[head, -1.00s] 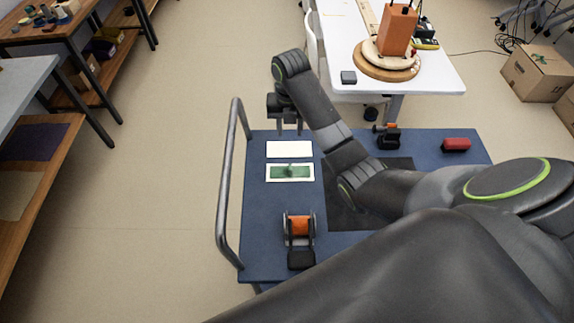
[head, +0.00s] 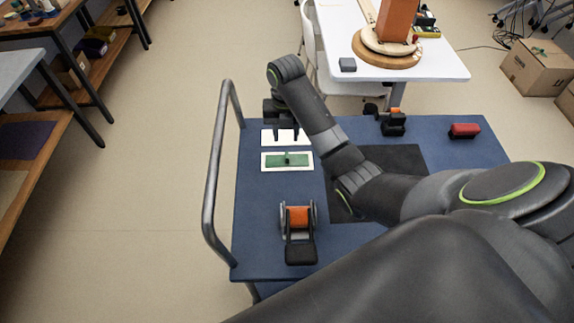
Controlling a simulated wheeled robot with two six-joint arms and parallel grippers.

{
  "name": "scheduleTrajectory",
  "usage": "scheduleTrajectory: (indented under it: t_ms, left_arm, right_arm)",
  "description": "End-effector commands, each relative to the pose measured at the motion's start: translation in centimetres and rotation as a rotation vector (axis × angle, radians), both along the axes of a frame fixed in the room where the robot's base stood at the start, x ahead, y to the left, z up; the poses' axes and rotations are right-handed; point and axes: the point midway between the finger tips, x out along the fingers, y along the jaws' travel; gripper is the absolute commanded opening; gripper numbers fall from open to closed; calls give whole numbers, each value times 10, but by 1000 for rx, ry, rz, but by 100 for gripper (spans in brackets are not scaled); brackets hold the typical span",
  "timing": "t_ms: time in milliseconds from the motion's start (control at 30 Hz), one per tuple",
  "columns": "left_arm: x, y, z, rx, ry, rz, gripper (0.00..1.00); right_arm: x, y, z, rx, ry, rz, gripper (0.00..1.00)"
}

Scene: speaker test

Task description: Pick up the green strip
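The green strip (head: 274,161) lies on a white card (head: 287,169) on the blue top of a trolley (head: 262,220). A small dark green piece (head: 288,157) stands out at its middle. My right gripper (head: 284,139) points down over a second white card (head: 267,137), just behind the strip in the head view. Its two fingers are apart with nothing seen between them. The gripper hides part of that rear card. I cannot tell its exact height above the trolley. My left gripper is not in view.
An orange and black spool device (head: 299,218) stands at the front of the trolley. A smaller orange and black device (head: 393,122) and a red block (head: 465,131) sit at the back right. A grey handrail (head: 213,170) rises at the left edge. A white table (head: 440,65) stands behind.

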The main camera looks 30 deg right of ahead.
Motion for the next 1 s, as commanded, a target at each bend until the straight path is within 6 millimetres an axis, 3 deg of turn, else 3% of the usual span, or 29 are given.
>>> scheduleTrajectory:
  t_ms: [33,167,267,600,867,1000]
  left_arm:
    - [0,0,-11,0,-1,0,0]
    - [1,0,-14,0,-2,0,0]
    - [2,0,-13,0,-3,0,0]
    - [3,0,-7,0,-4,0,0]
    - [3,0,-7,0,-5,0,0]
    - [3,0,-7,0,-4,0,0]
  right_arm:
    - [0,0,-11,0,0,0,36]
    - [-1,0,-27,1,2,0,36]
    - [-1,0,-32,1,2,0,36]
    - [-6,0,-76,0,3,2,36]
    - [-5,0,-80,-1,0,2,36]
    - [-5,0,-79,-1,0,2,21]
